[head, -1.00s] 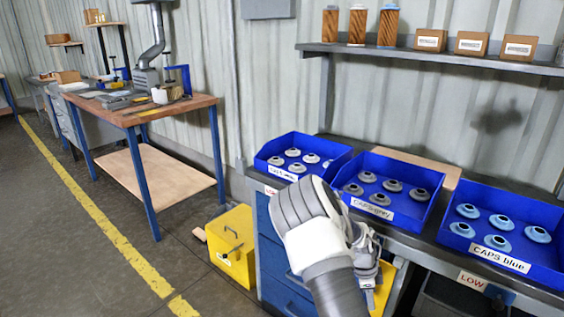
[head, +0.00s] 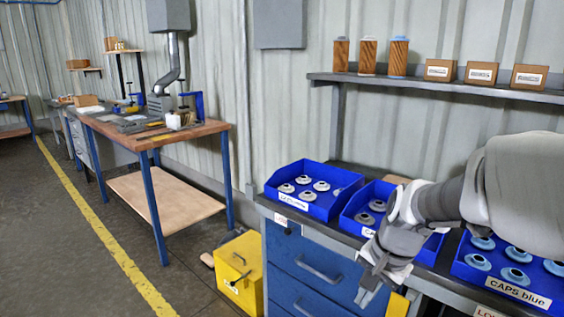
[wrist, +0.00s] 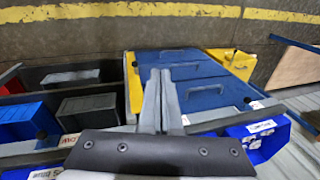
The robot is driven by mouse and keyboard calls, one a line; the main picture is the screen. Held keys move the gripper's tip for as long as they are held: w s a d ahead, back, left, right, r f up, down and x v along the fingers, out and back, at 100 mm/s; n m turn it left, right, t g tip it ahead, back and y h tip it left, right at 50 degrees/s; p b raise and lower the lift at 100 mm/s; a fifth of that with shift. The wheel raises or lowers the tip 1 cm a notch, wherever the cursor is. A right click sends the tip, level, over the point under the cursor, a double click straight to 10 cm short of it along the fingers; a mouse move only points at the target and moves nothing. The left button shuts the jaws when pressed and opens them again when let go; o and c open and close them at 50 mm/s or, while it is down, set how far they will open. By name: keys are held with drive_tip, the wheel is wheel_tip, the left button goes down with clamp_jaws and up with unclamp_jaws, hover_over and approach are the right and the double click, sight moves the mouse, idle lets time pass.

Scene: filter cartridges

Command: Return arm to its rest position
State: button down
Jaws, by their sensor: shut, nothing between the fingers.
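My gripper (head: 373,284) hangs in front of the bench edge in the head view, pointing down, with my arm reaching in from the right. In the wrist view my gripper (wrist: 160,75) shows its two fingers together, with nothing between them. Beyond the fingers lie the blue drawers (wrist: 205,82) of the bench. My arm covers much of the grey caps bin (head: 352,222) and part of the blue caps bin (head: 462,272) in the head view.
The leftmost blue bin (head: 325,210) holds several pale caps. A shelf (head: 430,88) above carries three filter cartridges and three small boxes. A yellow box (head: 239,272) stands on the floor left of the drawers. A wooden-topped workbench (head: 195,133) stands further left.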

drive_tip(key=s+a+r+n+t+h, duration=0.1)
drive_tip(key=s+r+n+t, duration=0.1)
drive_tip(key=s+r+n, duration=0.45)
drive_tip(key=s+a+r+n+t+h, duration=0.1)
drive_tip(key=s+r+n, duration=0.15)
drive_tip(key=s, duration=0.65)
wheel_tip(320, 180, up, 19)
drive_tip(key=p, duration=2)
drive_tip(key=shift+w+d, duration=0.15)
drive_tip(key=shift+w, duration=0.1)
